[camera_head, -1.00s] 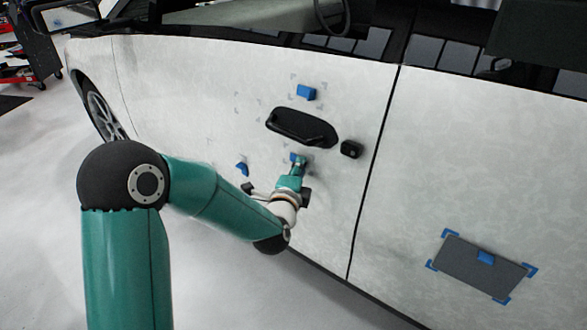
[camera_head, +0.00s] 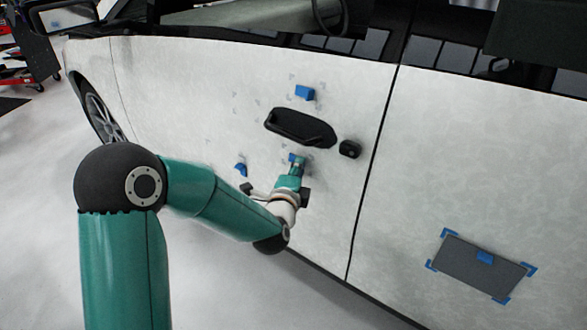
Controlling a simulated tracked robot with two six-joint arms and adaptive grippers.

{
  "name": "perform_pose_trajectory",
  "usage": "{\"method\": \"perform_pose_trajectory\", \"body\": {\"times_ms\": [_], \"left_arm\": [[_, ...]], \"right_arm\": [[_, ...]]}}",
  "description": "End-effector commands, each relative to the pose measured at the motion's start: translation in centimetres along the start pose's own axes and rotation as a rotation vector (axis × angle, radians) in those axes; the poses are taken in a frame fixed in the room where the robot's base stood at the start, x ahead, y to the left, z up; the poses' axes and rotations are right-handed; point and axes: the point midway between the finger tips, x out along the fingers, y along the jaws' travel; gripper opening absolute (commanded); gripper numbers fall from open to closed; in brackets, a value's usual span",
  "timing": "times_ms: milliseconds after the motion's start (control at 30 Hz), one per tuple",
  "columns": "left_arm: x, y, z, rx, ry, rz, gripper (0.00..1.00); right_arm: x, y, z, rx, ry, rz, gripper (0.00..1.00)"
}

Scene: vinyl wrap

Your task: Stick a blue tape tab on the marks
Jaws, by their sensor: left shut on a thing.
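My left gripper (camera_head: 298,163) is at the white car door below the black door handle (camera_head: 300,128). It is shut on a blue tape tab (camera_head: 292,157), which shows as a small blue patch at the fingertips, at or very near the door surface. One blue tape tab (camera_head: 304,93) is on the door above the handle, among faint grey corner marks (camera_head: 292,79). Another blue tab (camera_head: 241,169) is on the door to the left of my gripper. The marks around the gripper are partly hidden by it. My right gripper is not in view.
A black knob (camera_head: 349,149) sits right of the handle. A wheel (camera_head: 102,117) and a dark cart (camera_head: 45,38) are at the left.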

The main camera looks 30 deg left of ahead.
Motion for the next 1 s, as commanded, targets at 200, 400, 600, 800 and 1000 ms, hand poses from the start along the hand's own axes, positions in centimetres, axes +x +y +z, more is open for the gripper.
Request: {"method": "perform_pose_trajectory", "body": {"times_ms": [200, 400, 600, 800, 1000], "left_arm": [[0.1, -0.1, 0.0, 0.001, 0.001, -0.004, 0.0], [0.0, -0.2, 0.0, 0.001, 0.001, -0.004, 0.37], [0.0, -0.1, 0.0, 0.0, 0.0, -0.002, 0.53], [-0.1, -0.1, 0.0, 0.0, 0.0, -0.002, 0.53], [-1.6, -0.1, 0.0, 0.0, 0.001, -0.001, 0.53]], "right_arm": [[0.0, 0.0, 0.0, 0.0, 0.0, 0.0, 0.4], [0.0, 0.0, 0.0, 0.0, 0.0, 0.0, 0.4], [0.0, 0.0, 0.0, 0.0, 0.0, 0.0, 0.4], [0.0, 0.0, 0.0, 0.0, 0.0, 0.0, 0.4], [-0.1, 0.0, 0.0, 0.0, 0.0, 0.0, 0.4]]}}
